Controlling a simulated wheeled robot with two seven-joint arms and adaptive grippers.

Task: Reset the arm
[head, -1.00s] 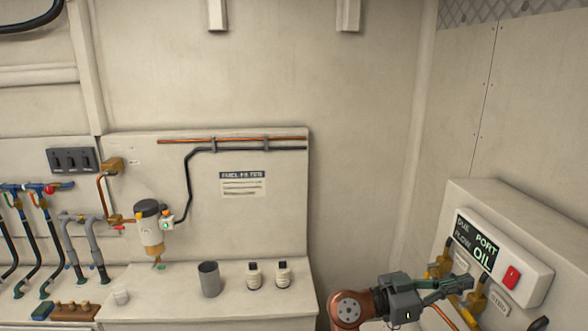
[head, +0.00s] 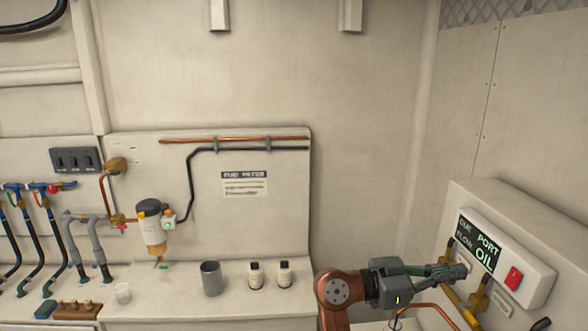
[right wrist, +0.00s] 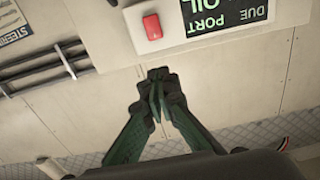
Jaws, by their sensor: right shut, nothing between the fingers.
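My right arm comes in from the bottom of the head view. Its gripper (head: 458,272) is shut and empty, pointing right in front of the oil panel. In the right wrist view the green fingers (right wrist: 158,82) meet at their tips, with nothing between them. The white oil panel (head: 535,282) has a dark display reading "PORT OIL" (head: 478,243) and a red switch (head: 513,279). The red switch also shows in the right wrist view (right wrist: 152,27), beyond the fingertips and apart from them. My left gripper is not in view.
Brass valves (head: 480,297) and a copper pipe (head: 435,309) sit below the panel near my right gripper. The wall between is bare.

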